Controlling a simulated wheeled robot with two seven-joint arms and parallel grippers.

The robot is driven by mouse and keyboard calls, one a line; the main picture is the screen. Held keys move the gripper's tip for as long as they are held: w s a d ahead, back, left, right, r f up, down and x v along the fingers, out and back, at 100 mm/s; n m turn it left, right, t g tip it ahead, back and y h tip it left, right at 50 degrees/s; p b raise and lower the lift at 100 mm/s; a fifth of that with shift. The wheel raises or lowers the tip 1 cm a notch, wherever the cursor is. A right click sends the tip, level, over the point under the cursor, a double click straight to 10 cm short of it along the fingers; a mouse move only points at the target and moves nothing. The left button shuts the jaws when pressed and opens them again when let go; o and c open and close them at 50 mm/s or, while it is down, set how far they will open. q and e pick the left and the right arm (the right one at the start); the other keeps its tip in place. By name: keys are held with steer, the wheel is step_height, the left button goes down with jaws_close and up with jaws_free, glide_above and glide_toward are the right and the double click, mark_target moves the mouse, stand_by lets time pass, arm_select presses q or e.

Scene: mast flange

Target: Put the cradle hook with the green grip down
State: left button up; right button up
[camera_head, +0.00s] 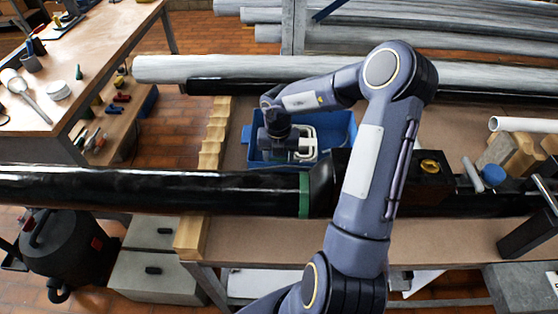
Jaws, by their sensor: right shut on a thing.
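My right gripper (284,150) is over the blue crate (345,128), at the far side of the long black pipe. It is shut on the cradle hook, whose pale, bent frame (308,136) shows just right of the jaws, within the outline of the crate. A greenish tint shows near the jaws, but the grip is mostly hidden by the gripper. I cannot tell whether the hook touches the crate's floor. My left gripper is not in view.
The black pipe (150,188) with a green band (304,195) lies across the bench in front of the crate. Notched wooden blocks (213,135) stand left of the crate. Grey pipes lie behind. A dark block with a brass ring (429,166) sits to the right.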

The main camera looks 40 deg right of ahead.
steer(key=shift+f, duration=0.7)
steer(key=shift+f, duration=0.1)
steer(key=shift+f, duration=0.5)
steer(key=o, duration=1)
steer(key=shift+r, duration=0.1)
